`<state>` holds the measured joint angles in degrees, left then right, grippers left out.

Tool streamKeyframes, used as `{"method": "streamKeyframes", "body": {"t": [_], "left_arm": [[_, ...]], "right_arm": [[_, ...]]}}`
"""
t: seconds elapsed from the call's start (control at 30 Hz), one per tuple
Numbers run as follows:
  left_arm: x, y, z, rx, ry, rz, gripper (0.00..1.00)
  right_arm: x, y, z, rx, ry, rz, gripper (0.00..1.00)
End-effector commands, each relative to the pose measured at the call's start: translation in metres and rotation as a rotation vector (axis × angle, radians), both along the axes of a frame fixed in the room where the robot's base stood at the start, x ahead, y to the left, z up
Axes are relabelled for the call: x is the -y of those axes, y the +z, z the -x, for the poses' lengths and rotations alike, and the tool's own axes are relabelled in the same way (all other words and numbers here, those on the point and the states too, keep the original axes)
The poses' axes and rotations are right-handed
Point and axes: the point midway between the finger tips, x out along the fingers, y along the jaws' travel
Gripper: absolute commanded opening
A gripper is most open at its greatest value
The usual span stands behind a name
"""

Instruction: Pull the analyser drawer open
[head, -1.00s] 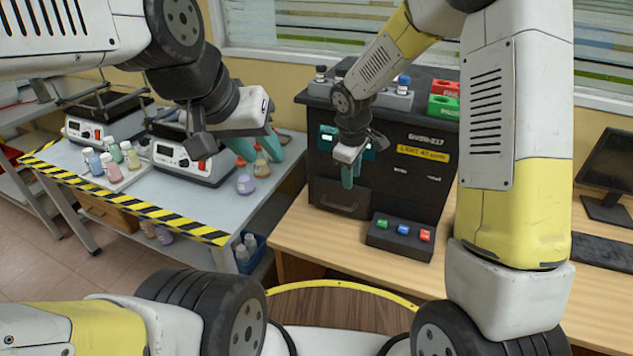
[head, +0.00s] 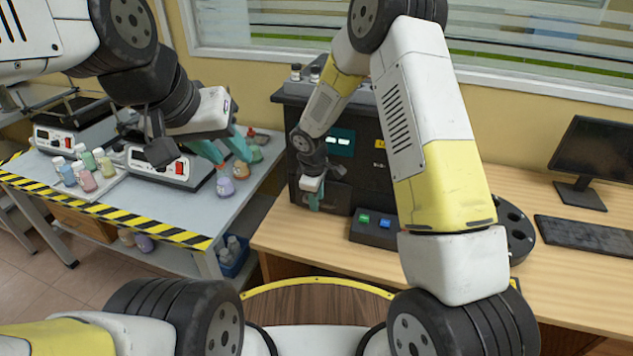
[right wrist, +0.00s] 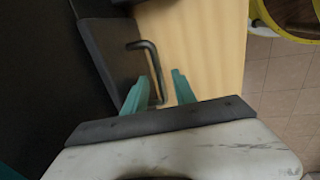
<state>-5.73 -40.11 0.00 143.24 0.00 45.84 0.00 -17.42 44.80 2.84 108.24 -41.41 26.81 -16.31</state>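The analyser (head: 345,142) is a large black box on the wooden desk. Its drawer (head: 338,193) is low on the front, partly hidden by my right gripper (head: 314,200). In the right wrist view the dark drawer front (right wrist: 108,55) carries a bent bar handle (right wrist: 151,65). My right gripper also shows there (right wrist: 157,92), its teal fingers apart with the outer part of the handle between them. I see a gap on the right finger's side; contact on the left is unclear. My left gripper (head: 224,150) is open and empty over the grey bench.
A button box (head: 375,228) sits on the desk just right of the drawer, partly behind my right arm. Bottles (head: 225,182) stand under my left gripper. A monitor (head: 597,155) and keyboard (head: 590,236) are at the right. The desk before the drawer looks clear.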

Motion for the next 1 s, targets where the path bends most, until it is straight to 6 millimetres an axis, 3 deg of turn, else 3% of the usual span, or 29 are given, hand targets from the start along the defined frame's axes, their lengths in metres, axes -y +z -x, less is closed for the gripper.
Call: {"method": "streamKeyframes", "body": {"t": [0.13,0.3,1.0], "left_arm": [[0.0,0.0,0.0,0.0,0.0,0.0,0.36],[0.0,0.0,0.0,0.0,0.0,0.0,0.36],[0.0,0.0,0.0,0.0,0.0,0.0,0.36]], "right_arm": [[0.0,0.0003,0.0,0.0,0.0,0.0,0.33],[0.0,0.0005,0.0001,0.0,0.0,0.0,0.0],[0.0002,0.0008,0.0,0.0,-0.001,0.0,0.0]]}}
